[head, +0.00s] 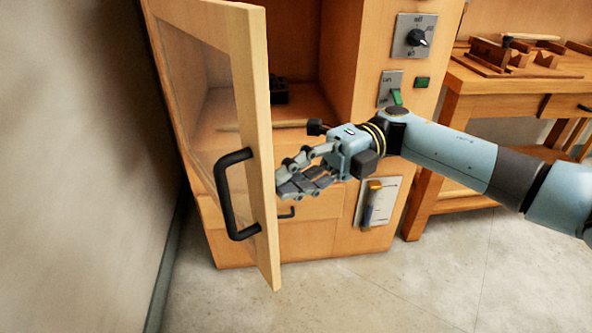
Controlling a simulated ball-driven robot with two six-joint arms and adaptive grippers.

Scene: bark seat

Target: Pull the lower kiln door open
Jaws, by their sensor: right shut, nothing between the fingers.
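The wooden cabinet-like kiln (350,80) stands ahead. A door with a clear pane and wooden frame (258,110) stands swung open at its left, with a black bar handle (226,195). Below the open compartment is a lower wooden front (315,235) with a small dark handle (287,212), partly hidden behind my right gripper; this lower front looks closed. My right gripper (283,180) is shut and empty, just right of the open door's frame and above the small handle. I cannot tell whether it touches the door. My left gripper is not in view.
A control panel with a dial (417,37) and a green-levered switch (394,95) is on the kiln's right side. A wooden workbench (500,95) with wooden pieces stands at right. A wall (70,150) is close at left. The floor (350,290) in front is clear.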

